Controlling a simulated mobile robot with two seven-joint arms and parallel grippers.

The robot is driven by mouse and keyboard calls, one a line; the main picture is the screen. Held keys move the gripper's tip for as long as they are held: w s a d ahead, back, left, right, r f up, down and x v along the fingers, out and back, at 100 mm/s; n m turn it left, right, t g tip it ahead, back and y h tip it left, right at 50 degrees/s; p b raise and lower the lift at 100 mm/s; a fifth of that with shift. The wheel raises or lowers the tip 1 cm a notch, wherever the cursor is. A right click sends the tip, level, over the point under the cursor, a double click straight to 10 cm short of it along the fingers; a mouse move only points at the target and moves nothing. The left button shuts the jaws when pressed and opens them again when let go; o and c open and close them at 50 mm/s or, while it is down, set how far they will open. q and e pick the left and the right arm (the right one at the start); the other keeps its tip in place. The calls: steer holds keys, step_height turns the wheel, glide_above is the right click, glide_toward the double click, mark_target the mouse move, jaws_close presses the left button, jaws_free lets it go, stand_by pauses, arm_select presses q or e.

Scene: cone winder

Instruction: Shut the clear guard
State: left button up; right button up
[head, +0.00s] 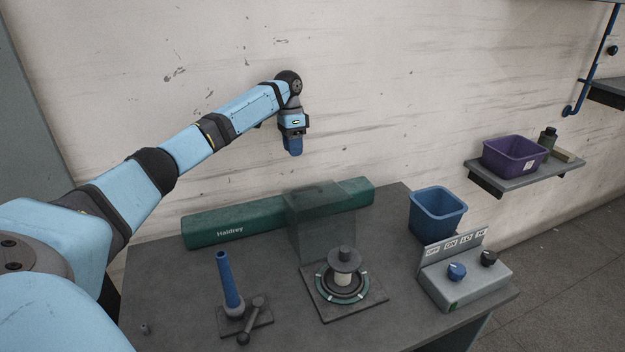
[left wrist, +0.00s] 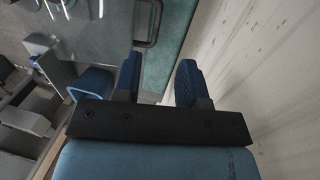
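The clear guard (head: 322,228) is a see-through grey panel standing raised against the green machine body (head: 222,226), behind the spindle with its white-cored spool (head: 343,268). In the left wrist view the clear guard (left wrist: 103,28) is at the top, with a dark loop handle (left wrist: 150,22) on its edge. My left gripper (head: 294,150) points down above and behind the guard, near the wall, apart from it. In the left wrist view its two blue fingers (left wrist: 158,78) are spread with nothing between them. My right gripper is not in view.
A blue bin (head: 438,212) and a control box with knobs (head: 465,276) are at the right. The wall (head: 380,90) is close behind. A shelf (head: 530,175) holds a purple bin (head: 514,157).

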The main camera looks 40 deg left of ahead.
arm_select(q)
steer(key=f, duration=0.3)
steer(key=s+d+f, duration=0.1)
steer(key=f, duration=0.7)
steer(key=shift+s+d+f+b, duration=0.2)
steer(key=shift+s+d+b, duration=0.05)
steer(key=shift+d+b, duration=0.15)
jaws_close()
